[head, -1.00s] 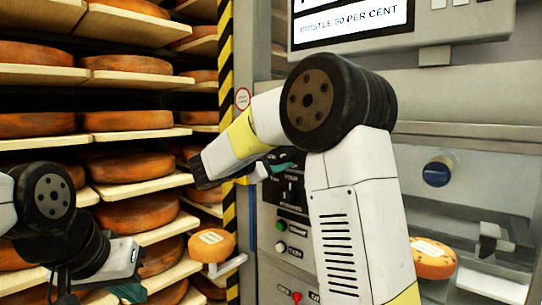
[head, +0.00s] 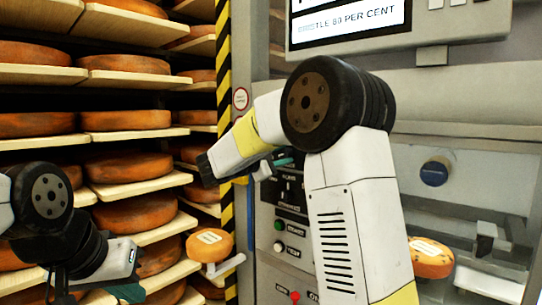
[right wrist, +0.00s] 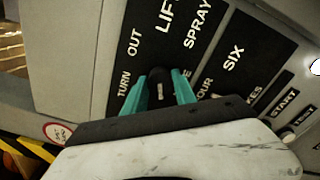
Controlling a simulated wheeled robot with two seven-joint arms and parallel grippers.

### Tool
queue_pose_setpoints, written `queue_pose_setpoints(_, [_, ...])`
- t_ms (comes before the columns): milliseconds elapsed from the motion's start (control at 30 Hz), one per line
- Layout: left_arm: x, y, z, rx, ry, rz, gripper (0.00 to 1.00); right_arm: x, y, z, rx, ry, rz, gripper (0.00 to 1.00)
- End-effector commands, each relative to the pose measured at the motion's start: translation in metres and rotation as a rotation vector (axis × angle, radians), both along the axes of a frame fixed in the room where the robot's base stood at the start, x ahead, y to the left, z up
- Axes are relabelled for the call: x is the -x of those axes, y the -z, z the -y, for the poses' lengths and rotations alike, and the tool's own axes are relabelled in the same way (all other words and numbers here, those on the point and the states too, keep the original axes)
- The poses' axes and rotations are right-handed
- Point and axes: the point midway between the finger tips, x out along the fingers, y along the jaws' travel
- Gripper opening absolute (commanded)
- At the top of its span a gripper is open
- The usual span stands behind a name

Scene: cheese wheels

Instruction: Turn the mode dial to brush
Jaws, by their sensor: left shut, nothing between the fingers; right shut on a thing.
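My right gripper (right wrist: 161,93) has its two teal fingers on either side of a small black knob (right wrist: 159,82) and is shut on it. The knob carries a pale mark and sits on a black label panel (right wrist: 236,60) with the words TURN OUT, LIFT and SPRAY; a label beside the right finger is partly covered, and BRUSH is not readable. In the head view my right gripper (head: 284,158) is at the control panel, and my arm hides much of that panel. My left gripper (head: 130,291) is shut and empty at the lower left, away from the panel.
Shelves of orange cheese wheels (head: 130,171) fill the left. A labelled cheese (head: 210,246) rests on a small bracket beside the striped post (head: 224,70). START and TEST buttons sit below the dial. A blue knob (head: 434,172) and another cheese (head: 430,258) are at right.

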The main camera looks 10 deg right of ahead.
Motion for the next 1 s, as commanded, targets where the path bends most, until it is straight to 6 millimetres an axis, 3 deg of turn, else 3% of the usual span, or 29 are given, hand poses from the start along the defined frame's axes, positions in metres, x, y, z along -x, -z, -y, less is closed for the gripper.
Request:
queue_pose_setpoints(267, [0.0000, 0.0000, 0.0000, 0.000, 0.000, 0.000, 0.00, 0.0003, 0.0004, -0.0004, -0.068, 0.000, 0.085, 0.00])
queue_pose_setpoints(1000, [0.0000, 0.0000, 0.0000, 0.000, 0.000, 0.000, 0.00, 0.0004, 0.0014, -0.0006, -0.412, 0.000, 0.525, 0.00])
